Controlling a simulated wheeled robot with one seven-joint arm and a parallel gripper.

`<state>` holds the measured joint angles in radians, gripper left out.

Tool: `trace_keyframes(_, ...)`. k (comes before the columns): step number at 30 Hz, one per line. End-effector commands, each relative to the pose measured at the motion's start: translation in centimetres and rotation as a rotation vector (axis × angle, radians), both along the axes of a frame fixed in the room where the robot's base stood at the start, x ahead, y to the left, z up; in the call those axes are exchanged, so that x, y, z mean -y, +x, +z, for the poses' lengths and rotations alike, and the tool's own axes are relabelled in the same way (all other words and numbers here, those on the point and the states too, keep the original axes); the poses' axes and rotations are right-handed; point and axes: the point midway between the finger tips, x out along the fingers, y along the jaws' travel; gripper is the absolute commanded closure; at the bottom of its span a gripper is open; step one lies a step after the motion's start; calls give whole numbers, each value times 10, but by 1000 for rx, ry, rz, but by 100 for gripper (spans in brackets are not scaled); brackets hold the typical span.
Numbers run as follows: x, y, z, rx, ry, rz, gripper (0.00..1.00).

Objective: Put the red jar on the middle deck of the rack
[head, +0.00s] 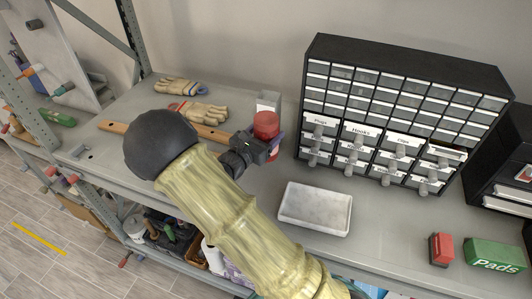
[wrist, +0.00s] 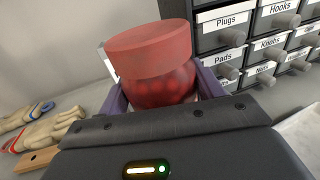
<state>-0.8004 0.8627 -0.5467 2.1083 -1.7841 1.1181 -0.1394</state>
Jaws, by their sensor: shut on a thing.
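The red jar (head: 266,124) stands upright at the back of the grey shelf, left of the drawer cabinet. It has a red lid and clear red sides with round contents, and it fills the middle of the wrist view (wrist: 155,65). My gripper (head: 272,148) is shut on the jar, with a purple finger on each side of it. The jar's lower part is hidden by my gripper, so I cannot tell whether it touches the shelf. The rack's middle deck (head: 235,258) seems to be the lower level, partly hidden by my arm.
A black cabinet (head: 400,105) with labelled drawers stands right of the jar. A white tray (head: 315,208) lies at the front. Gloves (head: 203,111) and a wooden-handled tool (head: 112,127) lie left. A red item (head: 441,249) and a green Pads box (head: 497,255) sit at right.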

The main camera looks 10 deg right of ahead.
Motion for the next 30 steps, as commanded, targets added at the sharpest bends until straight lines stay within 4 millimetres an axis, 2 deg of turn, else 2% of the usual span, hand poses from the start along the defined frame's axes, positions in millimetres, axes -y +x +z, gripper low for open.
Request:
trace_keyframes(3, 0, 0, -16, -2, -3, 0, 67)
trace_keyframes(6, 0, 0, -24, 1, -2, 0, 67)
trace_keyframes(19, 0, 0, -31, 1, -2, -1, 67)
trace_keyframes(27, 0, 0, -63, 1, -2, 0, 67)
trace_keyframes(30, 0, 0, -67, 2, -1, 0, 67)
